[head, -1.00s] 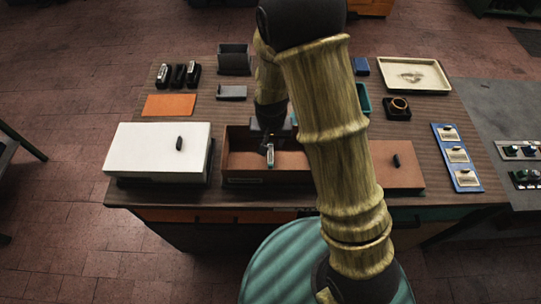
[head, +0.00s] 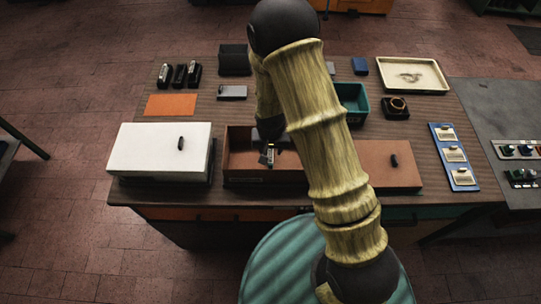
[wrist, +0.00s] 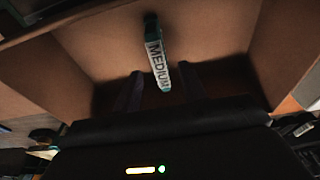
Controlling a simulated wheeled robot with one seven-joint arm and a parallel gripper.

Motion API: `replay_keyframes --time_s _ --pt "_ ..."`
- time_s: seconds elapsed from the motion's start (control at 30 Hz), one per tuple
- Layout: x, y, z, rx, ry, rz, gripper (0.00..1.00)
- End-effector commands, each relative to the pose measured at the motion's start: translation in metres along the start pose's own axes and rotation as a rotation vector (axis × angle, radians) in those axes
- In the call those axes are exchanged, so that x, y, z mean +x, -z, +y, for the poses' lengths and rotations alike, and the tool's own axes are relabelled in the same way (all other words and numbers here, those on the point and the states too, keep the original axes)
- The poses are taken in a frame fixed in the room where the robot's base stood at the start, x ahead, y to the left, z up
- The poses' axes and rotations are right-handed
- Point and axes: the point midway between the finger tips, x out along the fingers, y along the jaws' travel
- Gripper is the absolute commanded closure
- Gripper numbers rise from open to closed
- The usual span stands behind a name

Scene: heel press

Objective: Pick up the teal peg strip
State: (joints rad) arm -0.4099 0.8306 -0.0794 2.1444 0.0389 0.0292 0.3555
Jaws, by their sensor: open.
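The teal peg strip (wrist: 157,52) has teal ends and a pale label reading MEDIUM. It is inside an open brown box (wrist: 100,45) in the wrist view. In the head view the strip (head: 269,152) shows small in the open box (head: 238,160), partly hidden by my arm. My gripper (wrist: 160,72) is open, with one dark finger on each side of the strip's near end. I cannot tell whether either finger touches it. In the head view the gripper's fingers are mostly hidden.
A white-lidded box (head: 150,150) stands left of the open box, and a brown lid (head: 385,163) lies to its right. A teal bin (head: 353,100), a cream tray (head: 412,73) and a blue card rack (head: 455,160) are further right. An orange mat (head: 170,105) lies at left.

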Motion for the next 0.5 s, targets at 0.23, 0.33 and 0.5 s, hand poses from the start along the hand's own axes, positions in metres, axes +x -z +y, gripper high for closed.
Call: replay_keyframes --time_s 0.23,0.33,0.5 --pt "0.022 -0.002 0.000 -0.001 -0.001 -0.002 0.58" --pt "0.032 -0.002 0.000 0.000 -0.001 -0.003 0.58" --pt "0.039 -0.002 -0.001 0.000 0.001 0.000 0.58"
